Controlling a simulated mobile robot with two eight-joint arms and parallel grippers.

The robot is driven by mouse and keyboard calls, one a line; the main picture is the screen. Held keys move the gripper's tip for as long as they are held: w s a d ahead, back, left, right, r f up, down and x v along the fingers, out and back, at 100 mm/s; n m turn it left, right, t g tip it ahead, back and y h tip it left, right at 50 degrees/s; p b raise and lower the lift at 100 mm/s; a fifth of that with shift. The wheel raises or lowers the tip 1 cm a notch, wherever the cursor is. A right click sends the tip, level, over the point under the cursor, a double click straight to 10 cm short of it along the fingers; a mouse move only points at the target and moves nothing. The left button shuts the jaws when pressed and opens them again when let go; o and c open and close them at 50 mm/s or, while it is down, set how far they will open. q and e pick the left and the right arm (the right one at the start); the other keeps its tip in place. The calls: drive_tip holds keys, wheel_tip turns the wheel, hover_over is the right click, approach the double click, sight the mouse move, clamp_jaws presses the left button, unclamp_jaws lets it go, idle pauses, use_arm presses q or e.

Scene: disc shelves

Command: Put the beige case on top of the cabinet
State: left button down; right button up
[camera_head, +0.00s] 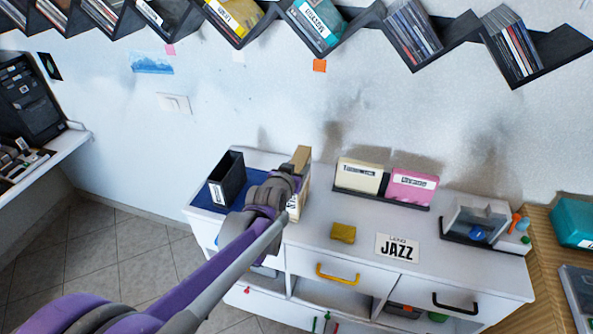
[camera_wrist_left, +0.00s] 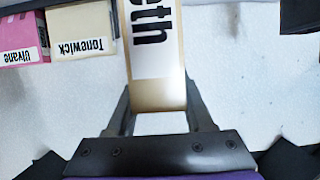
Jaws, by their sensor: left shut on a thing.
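My left gripper (camera_head: 291,180) is shut on the beige case (camera_head: 302,157) at the left part of the white cabinet's top (camera_head: 305,233). Gripper and arm cover much of the case. In the left wrist view, the beige case (camera_wrist_left: 158,95) sits between the two fingers, its white label ending in "eth". I cannot tell whether its bottom touches the cabinet top. My right gripper is not in view.
A cream case (camera_head: 359,176) and a pink case (camera_head: 412,186) stand in a black tray to the right. A yellow block (camera_head: 343,233) and JAZZ sign (camera_head: 397,248) are in front. Zigzag shelves (camera_head: 350,40) hang above.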

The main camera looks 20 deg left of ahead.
use_arm(q)
drive_tip(key=shift+f, duration=0.2)
drive_tip(key=shift+f, duration=0.2)
drive_tip(key=shift+c, duration=1.4)
unclamp_jaws()
drive_tip(key=shift+r, duration=0.15)
